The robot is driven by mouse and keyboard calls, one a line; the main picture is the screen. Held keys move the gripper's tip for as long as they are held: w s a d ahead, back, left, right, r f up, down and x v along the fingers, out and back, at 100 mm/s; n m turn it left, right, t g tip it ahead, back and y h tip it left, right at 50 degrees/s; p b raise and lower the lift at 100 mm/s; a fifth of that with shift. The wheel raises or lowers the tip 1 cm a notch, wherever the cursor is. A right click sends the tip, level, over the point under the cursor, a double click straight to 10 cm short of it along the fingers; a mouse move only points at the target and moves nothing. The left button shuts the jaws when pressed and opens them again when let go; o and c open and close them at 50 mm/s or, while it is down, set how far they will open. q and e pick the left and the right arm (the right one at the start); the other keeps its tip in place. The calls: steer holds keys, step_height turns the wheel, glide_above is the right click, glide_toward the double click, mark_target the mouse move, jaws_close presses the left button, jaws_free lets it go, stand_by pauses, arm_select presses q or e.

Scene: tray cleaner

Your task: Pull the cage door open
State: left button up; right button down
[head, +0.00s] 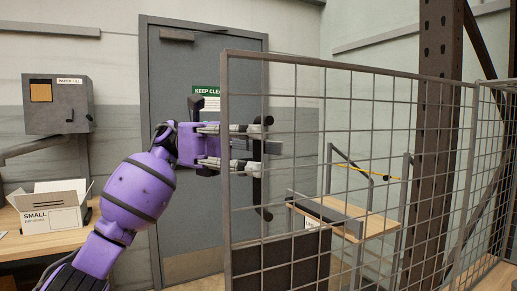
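The cage door (352,73) is a tall grey wire-mesh panel in a metal frame. It fills the middle and right of the head view and looks shut. My purple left gripper (262,145) is at the handle, pointing right. I cannot tell whether the fingers touch the handle. My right gripper is not in view.
A grey wall door (190,235) with a green sign stands behind. A cart (370,222) is behind the mesh. A brown steel post (435,130) rises at the right. At the left are a wall box (58,112) and an open carton (52,218) on a wooden table.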

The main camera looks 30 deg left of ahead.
arm_select(q)
steer(key=shift+r, duration=0.15)
steer(key=w+a, duration=0.1)
steer(key=a, duration=1.1)
steer(key=shift+w, duration=0.15)
